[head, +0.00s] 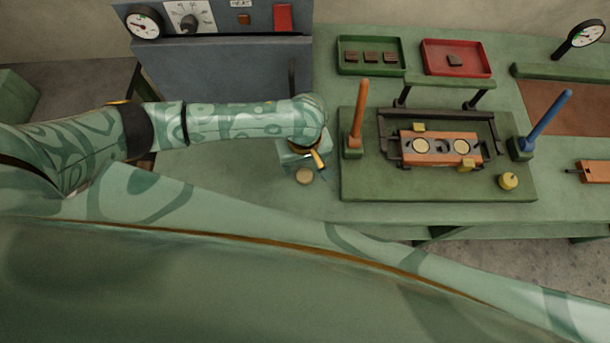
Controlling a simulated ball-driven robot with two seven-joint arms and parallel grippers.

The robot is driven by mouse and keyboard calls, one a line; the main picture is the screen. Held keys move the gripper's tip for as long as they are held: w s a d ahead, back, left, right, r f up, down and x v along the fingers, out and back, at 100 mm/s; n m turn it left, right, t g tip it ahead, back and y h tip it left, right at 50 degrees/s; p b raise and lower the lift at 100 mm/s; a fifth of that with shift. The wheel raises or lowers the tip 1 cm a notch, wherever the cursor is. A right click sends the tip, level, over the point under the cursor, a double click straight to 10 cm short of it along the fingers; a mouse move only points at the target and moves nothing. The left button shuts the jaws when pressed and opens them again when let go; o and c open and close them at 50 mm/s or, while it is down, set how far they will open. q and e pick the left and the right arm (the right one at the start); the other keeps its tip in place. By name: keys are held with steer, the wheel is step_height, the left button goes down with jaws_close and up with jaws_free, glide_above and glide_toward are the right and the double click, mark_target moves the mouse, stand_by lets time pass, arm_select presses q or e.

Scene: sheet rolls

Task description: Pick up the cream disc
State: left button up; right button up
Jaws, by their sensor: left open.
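A small cream disc (304,176) lies on the green bench top, left of the raised green base plate. My left gripper (319,170) reaches down close to it, on its upper right side. The gripper is open, with its fingers small and partly hidden by my wrist. I see the disc apart from the fingers, with nothing gripping it. Two more cream discs (421,146) and (461,146) sit in round recesses of an orange block. My right gripper is not in view.
The orange block (441,158) lies in a dark frame on the green plate (370,185). An orange lever (358,112) and a blue lever (548,118) stand beside it. Green (341,56) and red (427,57) trays hold brown pieces. A yellow knob (508,181) is at the right.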

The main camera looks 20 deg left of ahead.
arm_select(q)
step_height(320, 180, down, 5)
steer(key=b, duration=0.3)
steer(key=shift+f, duration=0.2)
steer(key=shift+r, duration=0.1)
steer(key=c, duration=1.1)
steer(key=shift+o, duration=0.2)
steer(key=shift+r+p, duration=0.35)
steer(key=shift+r, duration=0.2)
step_height(320, 180, up, 3)
steer(key=shift+f+p, duration=0.1)
steer(key=shift+p, duration=0.95)
steer(key=s+d+r+p, duration=0.3)
steer(key=s+r+p, duration=0.1)
steer(key=s, duration=0.2)
steer(key=s+d+r+p, duration=0.2)
steer(key=s+r+p, duration=0.2)
steer(key=s, duration=0.3)
steer(key=shift+d+r, duration=0.4)
steer(key=shift+r, duration=0.15)
